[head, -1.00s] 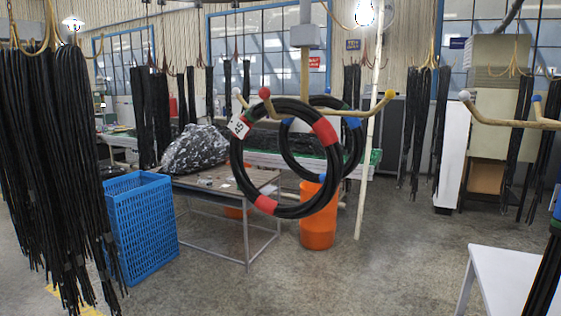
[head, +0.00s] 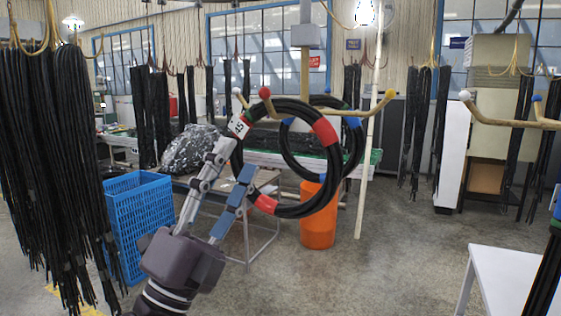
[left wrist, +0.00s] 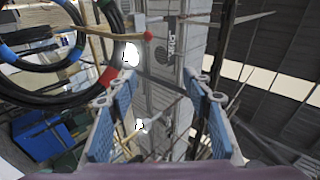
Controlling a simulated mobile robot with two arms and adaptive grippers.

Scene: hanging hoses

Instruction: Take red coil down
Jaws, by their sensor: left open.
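The red coil (head: 323,197) is a ring of black hose with red tape bands and a white number tag. It hangs from a peg with a red ball end (head: 264,92) on a wooden rack. My left gripper (head: 238,157) is open at the coil's left side, its fingers overlapping the hose edge in the head view. In the left wrist view (left wrist: 160,105), the red-taped coil (left wrist: 60,98) lies left of the fingers; no hose clearly shows between them. A second black coil with blue tape (head: 352,123) hangs behind. My right gripper is not in view.
The rack also has a yellow-ended peg (head: 390,94) at right. A table (head: 262,181), a blue crate (head: 140,222) and an orange bin (head: 317,228) stand behind and below. Hanging black hoses (head: 55,150) fill the left side. The floor at centre right is clear.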

